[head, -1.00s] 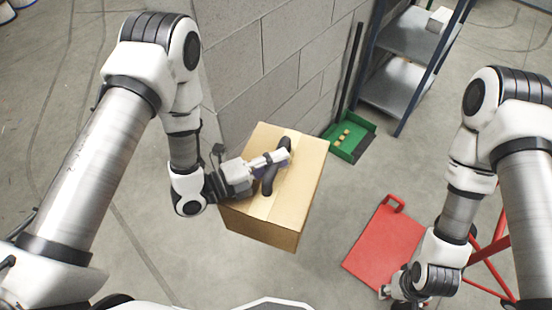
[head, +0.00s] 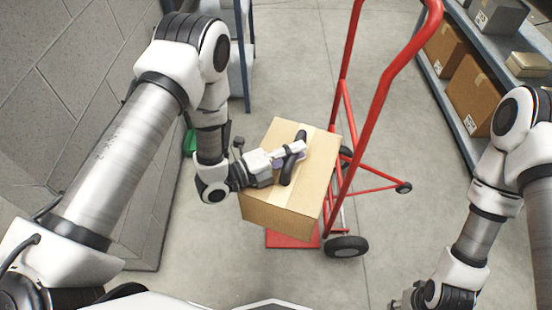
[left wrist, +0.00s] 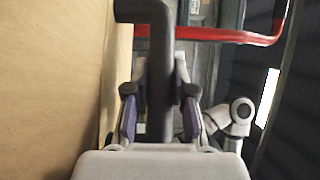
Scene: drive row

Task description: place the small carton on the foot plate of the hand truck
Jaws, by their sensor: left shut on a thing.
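The small carton (head: 278,214) is a brown cardboard box with tape and a dark handle (head: 293,166) on top. My left gripper (head: 289,156) is shut on this handle and holds the carton; the handle also shows between its fingers in the left wrist view (left wrist: 158,80). The red hand truck (head: 364,130) stands upright just right of and behind the carton. Its red foot plate (head: 287,241) shows only below the carton's front edge; the carton hides the rest. The gap between carton and plate cannot be judged. My right gripper (head: 408,299) is mostly cut off at the bottom edge.
A black wheel (head: 346,246) of the hand truck is close to the carton's right side. A block wall (head: 75,90) is on the left. A shelf with boxes (head: 474,95) stands on the right. Bare floor lies between truck and shelf.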

